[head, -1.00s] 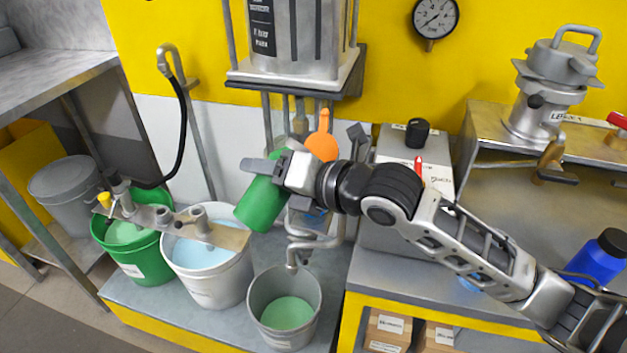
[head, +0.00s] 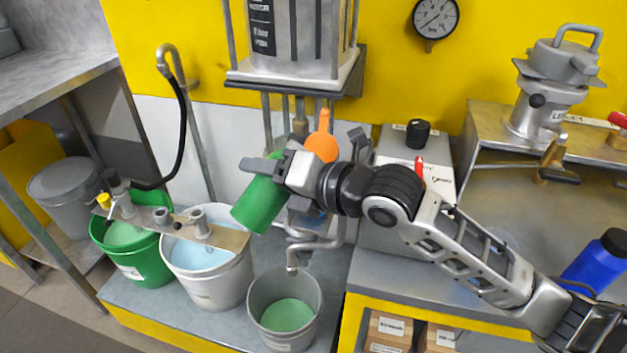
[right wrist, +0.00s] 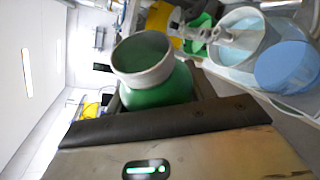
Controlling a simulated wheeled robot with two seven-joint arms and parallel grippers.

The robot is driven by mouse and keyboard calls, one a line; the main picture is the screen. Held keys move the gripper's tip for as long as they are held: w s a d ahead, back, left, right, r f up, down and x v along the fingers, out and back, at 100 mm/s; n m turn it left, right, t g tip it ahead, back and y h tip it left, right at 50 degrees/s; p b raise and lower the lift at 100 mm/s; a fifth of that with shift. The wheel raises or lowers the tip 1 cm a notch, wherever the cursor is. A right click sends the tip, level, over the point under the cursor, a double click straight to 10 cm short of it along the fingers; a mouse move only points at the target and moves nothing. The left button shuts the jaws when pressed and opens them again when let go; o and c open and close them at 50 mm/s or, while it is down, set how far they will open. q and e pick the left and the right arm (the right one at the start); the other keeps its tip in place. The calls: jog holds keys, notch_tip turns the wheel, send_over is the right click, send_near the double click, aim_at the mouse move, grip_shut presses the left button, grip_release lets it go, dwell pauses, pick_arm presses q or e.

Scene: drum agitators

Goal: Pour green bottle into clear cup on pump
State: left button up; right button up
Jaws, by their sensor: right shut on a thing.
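My right gripper (head: 272,168) is shut on the green bottle (head: 260,205). It holds the bottle in the air, tilted, above and to the left of the grey bucket with green liquid. In the right wrist view the green bottle (right wrist: 160,90) shows a pale round mouth with green inside. I see no liquid leaving it. The clear cup and its pump cannot be made out for sure; my right arm hides part of the area behind it. My left gripper is not in view.
Below stand a green bucket (head: 140,265), a white bucket (head: 208,285) with light blue liquid and a grey bucket (head: 264,325). A metal machine with an orange handle (head: 321,145) stands close behind my gripper.

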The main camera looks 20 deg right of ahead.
jog(key=shift+a+r+m+y, duration=0.15)
jog(key=shift+r+m+y, duration=0.3)
jog(key=shift+m, duration=0.35)
dwell(2.1)
jog(key=shift+s+f+m+y+b, duration=0.1)
jog(key=shift+f+m+y+b, duration=0.25)
jog(key=shift+m+b, duration=0.35)
dwell(1.8)
jog(key=shift+r+m+y, duration=0.3)
jog(key=shift+r+m, duration=0.1)
dwell(2.2)
